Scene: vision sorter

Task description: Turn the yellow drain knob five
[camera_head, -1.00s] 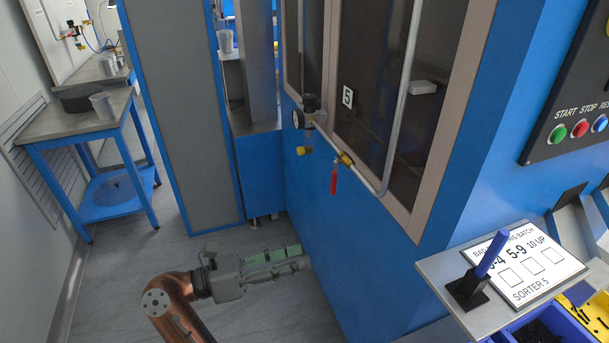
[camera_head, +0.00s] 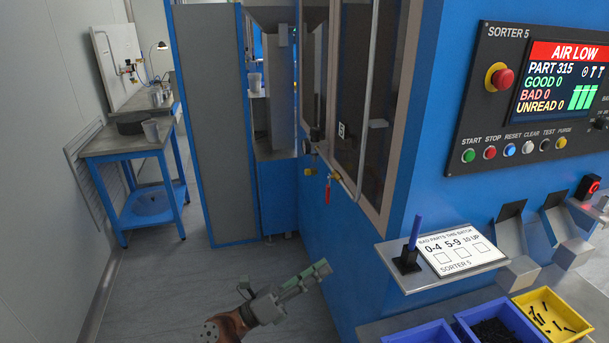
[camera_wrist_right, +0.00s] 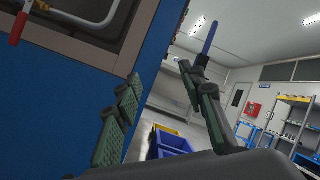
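The yellow drain knob (camera_head: 310,171) is small and sits below the dark air regulator (camera_head: 315,136) on the blue machine's side. I cannot make out its details at this size. My right gripper (camera_head: 318,275) is low in front of the blue side panel, below the knob and apart from it. In the right wrist view its two green-padded fingers (camera_wrist_right: 160,75) are spread, with nothing between them. The knob does not show clearly in that view. My left gripper is out of view.
A red-handled valve (camera_head: 327,192) hangs right of the knob, on a pipe. A shelf (camera_head: 400,281) with a blue pen and batch card juts out at right. A yellow bin (camera_head: 580,335) is below it. A screen (camera_head: 560,80) reads AIR LOW. Floor left of the machine is clear.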

